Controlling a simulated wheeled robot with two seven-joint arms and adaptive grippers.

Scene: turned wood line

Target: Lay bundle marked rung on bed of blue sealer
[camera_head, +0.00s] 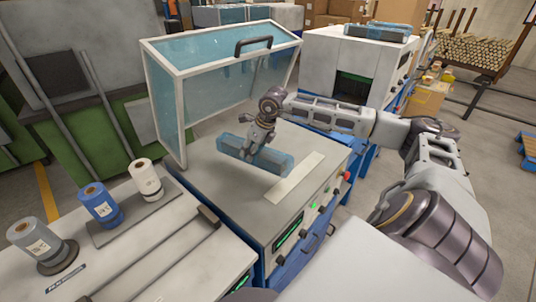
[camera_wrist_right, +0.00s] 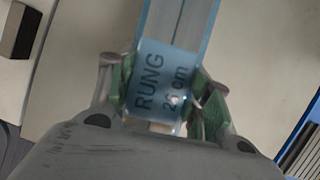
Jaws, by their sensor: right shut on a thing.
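The bundle marked RUNG (camera_wrist_right: 168,85) is a long, pale blue film-wrapped pack, its dark lettering facing the camera in the right wrist view. In the head view the bundle (camera_head: 235,149) lies level across the bed of the blue sealer (camera_head: 222,187). My right gripper (camera_head: 255,153) is shut on it from above, with green-padded fingers on both sides in the wrist view (camera_wrist_right: 168,100). I cannot tell whether the bundle touches the bed. The sealer has a blue frame and a raised clear blue lid (camera_head: 215,85) with a black handle. My left gripper is not in view.
A pale strip (camera_head: 296,178) crosses the bed's right side. Grey, blue (camera_head: 101,205) and white film rolls stand on the left bench. A white machine (camera_head: 350,62) with a dark opening stands behind, a wrapped bundle (camera_head: 378,31) on top. The bed's front area is clear.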

